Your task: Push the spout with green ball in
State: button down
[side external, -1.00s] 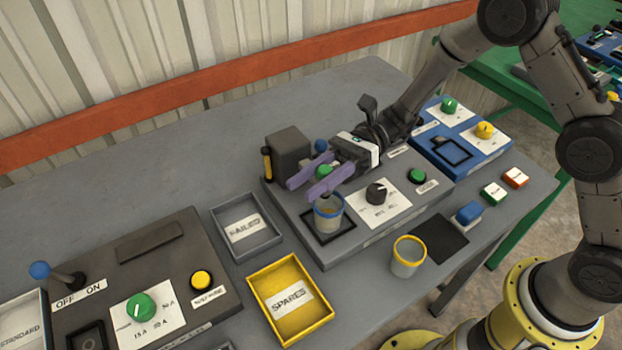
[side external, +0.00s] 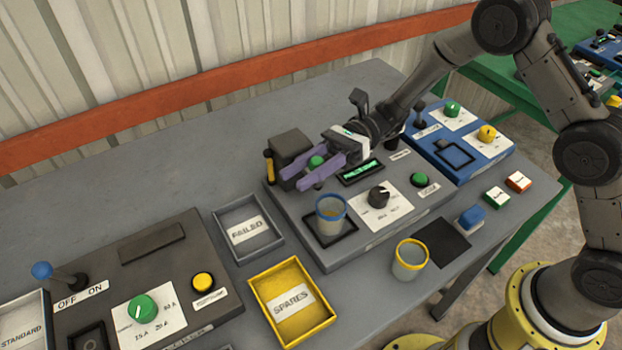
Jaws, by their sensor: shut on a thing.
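The green ball (side external: 316,162) of the spout shows between the purple fingers of my gripper (side external: 297,179), beside the dark grey block (side external: 290,150) on the grey panel. My gripper is shut on the green-ball spout; the fingers hide most of the spout itself. A cup with a blue rim (side external: 331,213) stands upright on the black square pad in front of the fingers and apart from them.
A lit green display (side external: 360,172), a black knob (side external: 378,197) and a green button (side external: 420,179) lie right of the fingers. A yellow-rimmed cup (side external: 409,260), the FAILED tray (side external: 218,218) and the yellow SPARES tray (side external: 262,309) stand nearby. Bare table lies behind the panel.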

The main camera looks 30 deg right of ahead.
jog(key=shift+w, duration=0.25)
jog(key=c, duration=0.5)
grip_release()
jog(key=shift+d, duration=0.15)
jog(key=w+d, duration=0.1)
jog(key=d, duration=0.8)
jog(key=w+d, duration=0.1)
jog(key=d, duration=0.3)
jog(key=shift+w+d, duration=0.2)
jog(key=shift+w, duration=0.1)
